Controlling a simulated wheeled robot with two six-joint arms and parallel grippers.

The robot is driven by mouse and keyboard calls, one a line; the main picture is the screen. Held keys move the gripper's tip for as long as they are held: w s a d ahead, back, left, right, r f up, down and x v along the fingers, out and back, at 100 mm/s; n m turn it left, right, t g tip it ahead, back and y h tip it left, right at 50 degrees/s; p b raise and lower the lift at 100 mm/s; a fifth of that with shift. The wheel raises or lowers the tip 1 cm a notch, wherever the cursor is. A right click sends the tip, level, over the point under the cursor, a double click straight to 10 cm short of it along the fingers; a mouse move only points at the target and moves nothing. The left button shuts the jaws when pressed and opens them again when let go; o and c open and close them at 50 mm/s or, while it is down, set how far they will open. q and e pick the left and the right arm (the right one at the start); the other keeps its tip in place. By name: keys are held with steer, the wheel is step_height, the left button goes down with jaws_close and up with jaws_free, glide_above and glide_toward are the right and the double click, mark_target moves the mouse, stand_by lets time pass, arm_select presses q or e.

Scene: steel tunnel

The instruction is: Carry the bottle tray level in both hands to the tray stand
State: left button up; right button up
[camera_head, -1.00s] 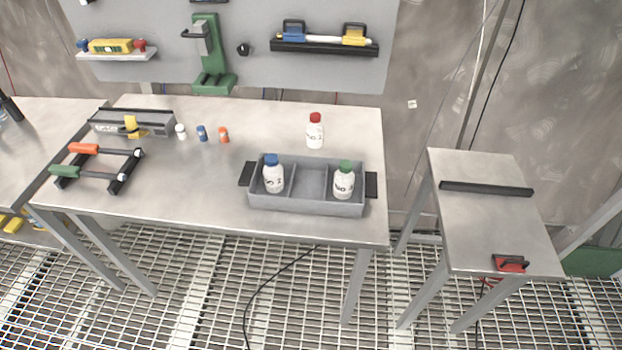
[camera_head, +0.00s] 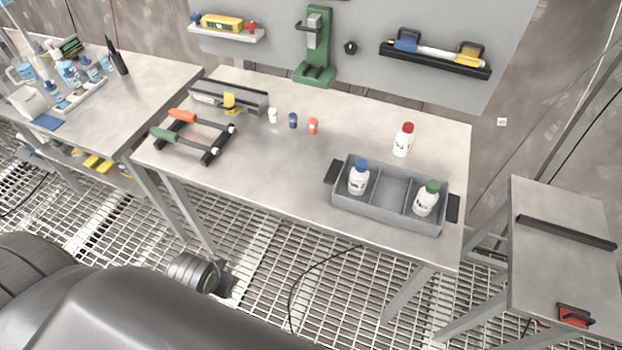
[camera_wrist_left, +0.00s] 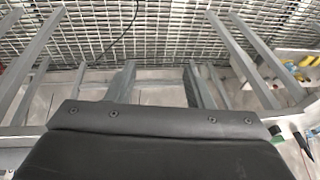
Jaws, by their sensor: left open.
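The grey bottle tray (camera_head: 392,217) stands on the main table in the head view, with a black handle at each end. A blue-capped white bottle (camera_head: 358,179) stands in its left compartment and a green-capped white bottle (camera_head: 426,200) in its right one. The middle compartment is empty. A red-capped white bottle (camera_head: 403,141) stands on the table behind the tray. The tray stand (camera_head: 560,262) is the small grey table at the right. My left gripper (camera_head: 224,281) is low in front of the table, well away from the tray, open and empty. My right gripper is out of view.
The stand has a black bar (camera_head: 566,232) across its top and a red clamp-like piece (camera_head: 574,315) near its front edge. A rack with orange and green grips (camera_head: 192,136) and small bottles (camera_head: 293,120) are on the table's left. A gap separates table and stand.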

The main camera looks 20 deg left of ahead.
arm_select(q)
step_height(320, 180, up, 5)
steer(key=w+d+m, duration=0.1)
steer(key=w+m, duration=0.1)
steer(key=m, duration=0.1)
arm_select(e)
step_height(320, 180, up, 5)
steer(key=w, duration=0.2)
arm_select(q)
step_height(320, 180, up, 15)
steer(key=m+g+h, duration=0.2)
steer(key=m+g, duration=0.1)
steer(key=m, duration=3)
glide_above(335, 170)
arm_select(e)
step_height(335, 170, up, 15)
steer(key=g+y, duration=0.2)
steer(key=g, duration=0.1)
glide_above(452, 206)
arm_select(q)
steer(key=shift+s+r+p, duration=0.1)
steer(key=shift+r+p, duration=0.05)
steer(key=shift+p, duration=0.3)
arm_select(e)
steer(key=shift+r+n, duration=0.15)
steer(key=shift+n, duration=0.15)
